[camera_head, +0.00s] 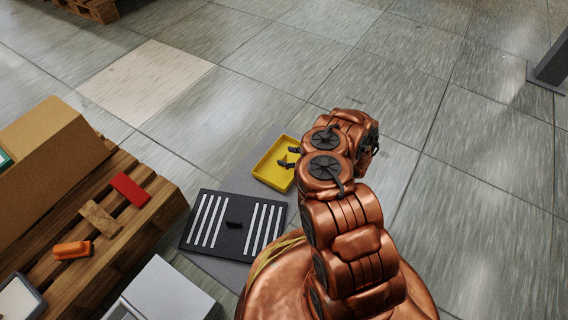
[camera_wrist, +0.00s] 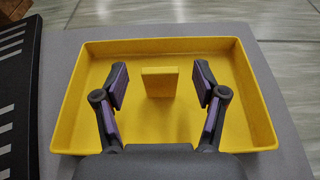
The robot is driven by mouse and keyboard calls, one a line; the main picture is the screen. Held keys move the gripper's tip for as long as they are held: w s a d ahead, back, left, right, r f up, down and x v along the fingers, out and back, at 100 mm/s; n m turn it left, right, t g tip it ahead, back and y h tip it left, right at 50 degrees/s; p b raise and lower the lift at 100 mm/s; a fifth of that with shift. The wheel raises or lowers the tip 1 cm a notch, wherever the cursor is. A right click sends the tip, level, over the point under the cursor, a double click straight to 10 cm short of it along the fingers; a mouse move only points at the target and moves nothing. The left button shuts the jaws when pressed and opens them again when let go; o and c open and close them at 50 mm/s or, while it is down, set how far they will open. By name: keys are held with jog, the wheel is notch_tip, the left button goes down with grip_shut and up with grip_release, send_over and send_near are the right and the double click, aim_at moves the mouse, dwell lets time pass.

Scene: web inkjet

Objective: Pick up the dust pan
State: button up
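The dust pan appears to be the yellow, shallow, tray-like pan (camera_wrist: 90,45) with low walls, lying flat on a grey mat. A small upright yellow tab (camera_wrist: 159,82) stands inside it near the middle. My gripper (camera_wrist: 160,84) is over the pan, with its two dark, purple-padded fingers open on either side of the tab, a gap showing on each side. In the head view the yellow pan (camera_head: 268,172) is left of my arm, which hides part of its right side. The gripper's small dark fingers (camera_head: 288,157) show over it there.
A black panel with white stripes and a small black handle (camera_head: 211,218) lies left of the pan on the grey mat (camera_head: 235,181). A wooden pallet (camera_head: 160,200) with a cardboard box (camera_head: 50,165) and small blocks stands farther left.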

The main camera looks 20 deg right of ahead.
grip_shut()
dwell(0.4)
jog(key=shift+r, duration=0.1)
